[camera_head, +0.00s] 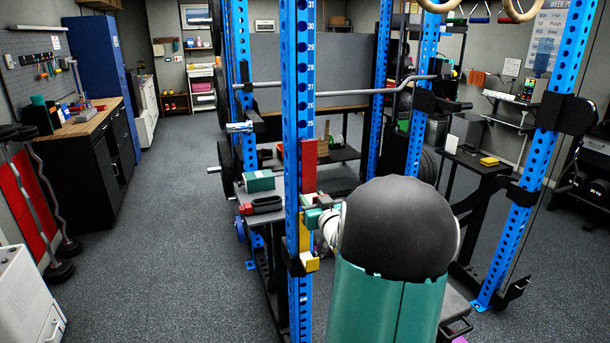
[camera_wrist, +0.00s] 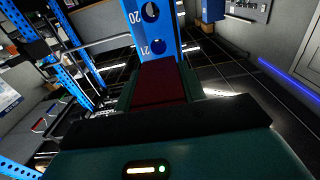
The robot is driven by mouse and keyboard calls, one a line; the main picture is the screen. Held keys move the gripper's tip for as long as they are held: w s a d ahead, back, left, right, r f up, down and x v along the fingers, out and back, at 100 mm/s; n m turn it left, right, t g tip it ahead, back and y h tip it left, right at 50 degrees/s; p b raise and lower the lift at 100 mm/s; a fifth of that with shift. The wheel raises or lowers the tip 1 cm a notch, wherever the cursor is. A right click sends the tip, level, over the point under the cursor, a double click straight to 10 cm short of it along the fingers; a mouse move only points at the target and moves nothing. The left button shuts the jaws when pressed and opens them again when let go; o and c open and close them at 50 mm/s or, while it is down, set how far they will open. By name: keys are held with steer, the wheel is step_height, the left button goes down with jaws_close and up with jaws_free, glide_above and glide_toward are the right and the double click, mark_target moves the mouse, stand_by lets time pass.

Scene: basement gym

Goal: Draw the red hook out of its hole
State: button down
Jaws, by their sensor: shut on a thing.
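The red hook (camera_head: 309,158) stands upright against the near blue upright (camera_head: 301,70) of the rack in the head view. It also shows as a dark red block (camera_wrist: 160,82) in the wrist view, in front of the numbered, holed blue post (camera_wrist: 150,25). My gripper (camera_head: 311,202) is at the lower part of the red hook and is shut on it. My arm covers what lies right of the gripper. Whether the hook's peg is inside a hole is hidden in both views.
A yellow piece (camera_head: 312,263) is on the same upright below my gripper. A bent bar (camera_head: 350,91) crosses the rack behind. A black tray (camera_head: 264,204) and a green box (camera_head: 259,181) sit left of the upright. Open floor (camera_head: 165,230) lies farther left.

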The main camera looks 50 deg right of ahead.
steer(key=shift+v, duration=2.1)
steer(key=shift+r, duration=0.15)
